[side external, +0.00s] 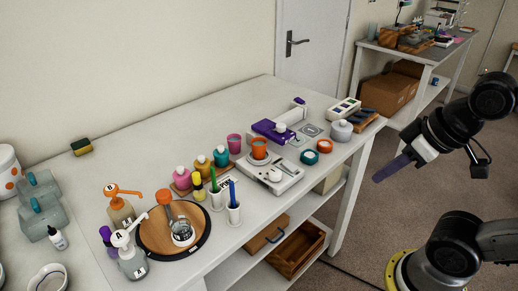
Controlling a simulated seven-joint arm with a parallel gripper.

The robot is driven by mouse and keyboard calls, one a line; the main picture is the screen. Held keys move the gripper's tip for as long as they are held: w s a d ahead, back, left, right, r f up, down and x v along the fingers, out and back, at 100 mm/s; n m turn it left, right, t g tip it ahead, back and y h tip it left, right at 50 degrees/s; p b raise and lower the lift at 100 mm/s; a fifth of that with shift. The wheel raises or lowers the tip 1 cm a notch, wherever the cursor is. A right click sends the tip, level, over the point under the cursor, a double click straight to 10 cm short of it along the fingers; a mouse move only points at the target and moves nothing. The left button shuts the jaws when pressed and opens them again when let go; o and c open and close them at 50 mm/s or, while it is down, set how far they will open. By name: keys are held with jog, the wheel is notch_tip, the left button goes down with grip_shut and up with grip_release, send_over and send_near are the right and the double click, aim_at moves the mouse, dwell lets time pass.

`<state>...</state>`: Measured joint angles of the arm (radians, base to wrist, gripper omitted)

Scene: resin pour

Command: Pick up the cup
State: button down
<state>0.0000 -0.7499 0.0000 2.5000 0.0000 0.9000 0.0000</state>
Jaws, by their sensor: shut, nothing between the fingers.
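Several cup-like things stand on the white table. An orange cup (259,149) stands upright on a white scale-like device (285,181) near the table's front edge. A pink cup (234,143) stands just left of it. A small clear cup (182,233) stands on the round wooden board (155,238). I cannot tell which one the task means. My gripper (377,178) is at the right, its purple fingers shut and empty, beyond the table's front edge and well apart from every cup.
Pump bottles (120,210) stand left of the round board. Pink, yellow and teal bottles (203,165) and holders with pens (234,211) stand between board and scale. Small teal and orange pots (309,157) are right of the scale.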

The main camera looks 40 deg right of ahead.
jog(key=shift+c, duration=1)
grip_release()
